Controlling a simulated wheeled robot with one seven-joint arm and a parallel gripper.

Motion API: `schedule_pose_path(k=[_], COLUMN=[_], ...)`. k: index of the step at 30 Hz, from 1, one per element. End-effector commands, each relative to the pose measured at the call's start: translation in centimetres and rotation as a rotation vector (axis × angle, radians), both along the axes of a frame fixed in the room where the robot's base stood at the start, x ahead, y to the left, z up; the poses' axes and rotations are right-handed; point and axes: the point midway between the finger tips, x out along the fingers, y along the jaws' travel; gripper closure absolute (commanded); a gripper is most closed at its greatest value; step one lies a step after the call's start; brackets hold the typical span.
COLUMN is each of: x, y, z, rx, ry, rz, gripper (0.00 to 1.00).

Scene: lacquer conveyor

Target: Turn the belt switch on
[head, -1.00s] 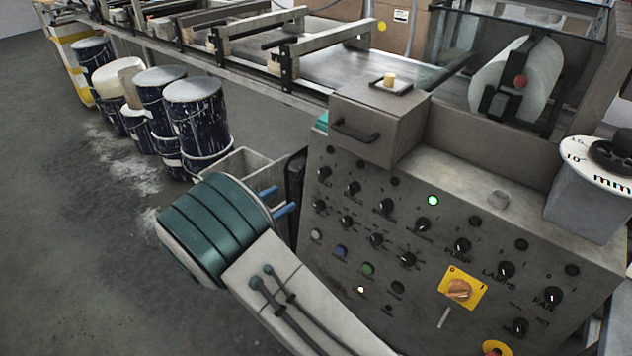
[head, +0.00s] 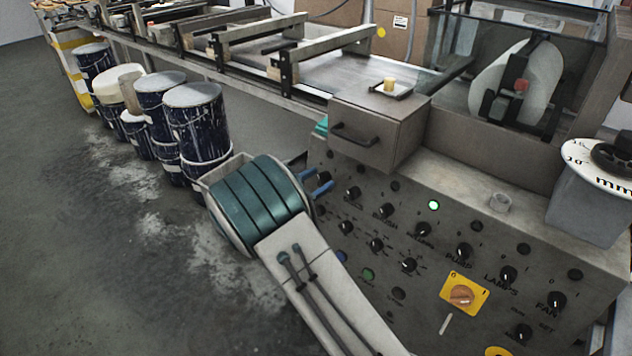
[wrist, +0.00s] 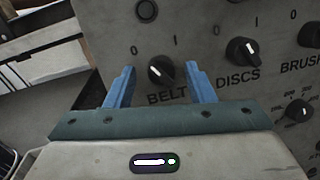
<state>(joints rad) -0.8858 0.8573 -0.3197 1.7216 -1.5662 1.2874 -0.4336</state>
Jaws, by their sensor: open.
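The belt switch (wrist: 161,70) is a round black knob with a white pointer line, above the label BELT in the wrist view, with 0 at its upper left and 1 at its upper right. The pointer slants from upper left to lower right. My gripper (wrist: 160,78) is open, its two blue fingers on either side of the knob in the picture. I cannot tell whether they touch it. In the head view my gripper (head: 318,184) is at the panel's upper left corner, and its fingers partly hide the belt switch (head: 324,177).
The grey control panel (head: 440,225) carries several similar knobs, including the discs knob (wrist: 241,50) close by on the right. A box with a handle (head: 375,130) juts out above.

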Motion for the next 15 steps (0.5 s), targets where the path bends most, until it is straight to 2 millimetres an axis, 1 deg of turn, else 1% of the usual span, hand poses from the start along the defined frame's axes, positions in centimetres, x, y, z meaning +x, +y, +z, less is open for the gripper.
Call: schedule_pose_path(k=[6,7,8,9,11,12,15], x=[0.04,0.04,0.04,0.03,0.03,0.03,0.04], y=[-0.06,-0.06,-0.06,-0.06,-0.06,-0.06,-0.03], z=[0.01,0.01,0.01,0.01,0.01,0.01,0.01], rx=[0.0,0.0,0.0,0.0,0.0,0.0,0.001], ry=[0.0,0.0,0.0,0.0,0.0,0.0,-0.001], rz=[-0.001,-0.001,-0.001,-0.001,-0.001,-0.001,-0.001], gripper=[0.51,0.56,0.65,0.76,0.93,0.95,0.95])
